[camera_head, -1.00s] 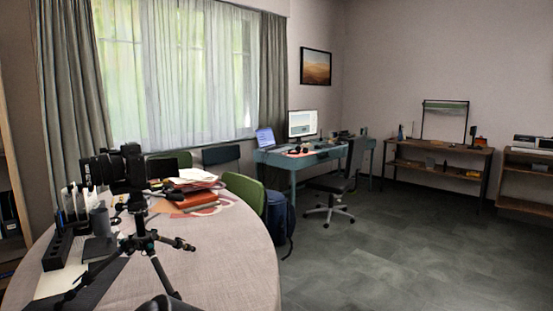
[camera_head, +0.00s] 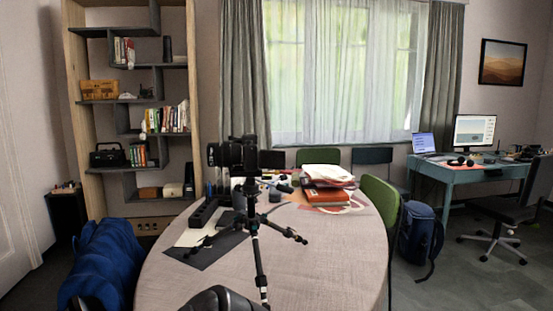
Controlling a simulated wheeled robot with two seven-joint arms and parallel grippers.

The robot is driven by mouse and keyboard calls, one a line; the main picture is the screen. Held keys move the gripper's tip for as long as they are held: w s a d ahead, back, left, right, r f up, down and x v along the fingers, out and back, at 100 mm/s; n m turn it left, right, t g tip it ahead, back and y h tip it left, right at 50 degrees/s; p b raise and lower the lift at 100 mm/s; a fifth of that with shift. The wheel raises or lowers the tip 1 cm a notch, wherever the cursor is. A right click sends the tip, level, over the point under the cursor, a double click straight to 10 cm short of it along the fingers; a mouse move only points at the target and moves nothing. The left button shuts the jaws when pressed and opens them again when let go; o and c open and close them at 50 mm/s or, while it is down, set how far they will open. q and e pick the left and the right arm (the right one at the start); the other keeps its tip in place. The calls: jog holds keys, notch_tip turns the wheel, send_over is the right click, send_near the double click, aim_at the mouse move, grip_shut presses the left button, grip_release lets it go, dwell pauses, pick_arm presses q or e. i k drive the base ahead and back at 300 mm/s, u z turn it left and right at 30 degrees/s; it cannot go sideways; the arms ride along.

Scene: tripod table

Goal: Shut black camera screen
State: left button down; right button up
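The black camera (camera_head: 232,154) sits atop the black tripod (camera_head: 256,245) on the round table (camera_head: 340,250), with its lens facing left. A flat dark panel (camera_head: 272,159), which looks like its screen, stands out to the right of the camera body. Its exact angle is hard to tell at this size. Neither of my grippers is in view.
Books and papers (camera_head: 328,188) lie on the table right of the tripod. A dark object (camera_head: 222,299) shows at the bottom edge. A blue draped chair (camera_head: 102,265) stands left, a green chair (camera_head: 380,205) and blue backpack (camera_head: 420,232) right.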

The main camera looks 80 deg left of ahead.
aim_at(267, 160)
jog(key=u, duration=2.55)
jog(key=k, duration=1.3)
jog(key=z, duration=0.6)
jog(key=i, duration=0.65)
jog(key=z, duration=0.55)
jog(key=i, duration=1)
jog(key=u, duration=0.95)
jog(key=i, duration=0.45)
jog(key=u, duration=0.45)
